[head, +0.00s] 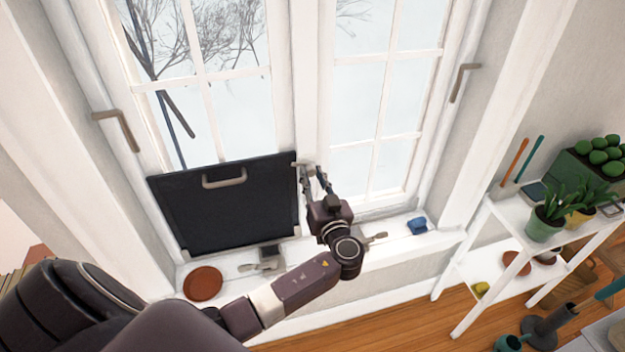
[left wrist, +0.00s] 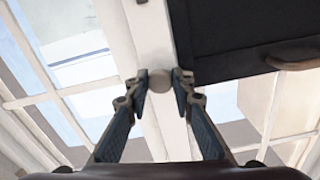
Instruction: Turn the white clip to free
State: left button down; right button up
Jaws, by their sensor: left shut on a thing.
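The white clip (head: 300,163) is on the window's middle post, at the upper right corner of a black panel (head: 215,215) with a pale handle. My left gripper (head: 313,171) reaches up to it from below, right of the panel. In the left wrist view its two fingertips (left wrist: 160,86) are closed on a small, pale, rounded end of the clip (left wrist: 160,80). The fingers hide part of the clip, so I cannot tell exactly how it is turned. The panel (left wrist: 235,25) stands upright against the left window. My right gripper is not in view.
On the sill are a brown disc (head: 203,284), grey metal fittings (head: 268,262) and a small blue object (head: 417,226). Window handles (head: 118,127) (head: 463,82) stick out at both sides. A white shelf (head: 480,270) with plants stands at the right.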

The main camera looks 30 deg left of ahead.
pick_arm(q)
jog(key=m+b, duration=0.1)
jog(key=m, duration=0.1)
jog(key=shift+f+m, duration=0.15)
jog(key=shift+m, duration=0.25)
jog(key=m+b, duration=0.1)
jog(key=m, duration=0.7)
jog(key=shift+r+p, duration=0.2)
jog(key=shift+p, duration=0.1)
jog(key=shift+m+p, duration=0.45)
jog(key=shift+m, duration=1.45)
jog(key=c, duration=1.7)
grip_release()
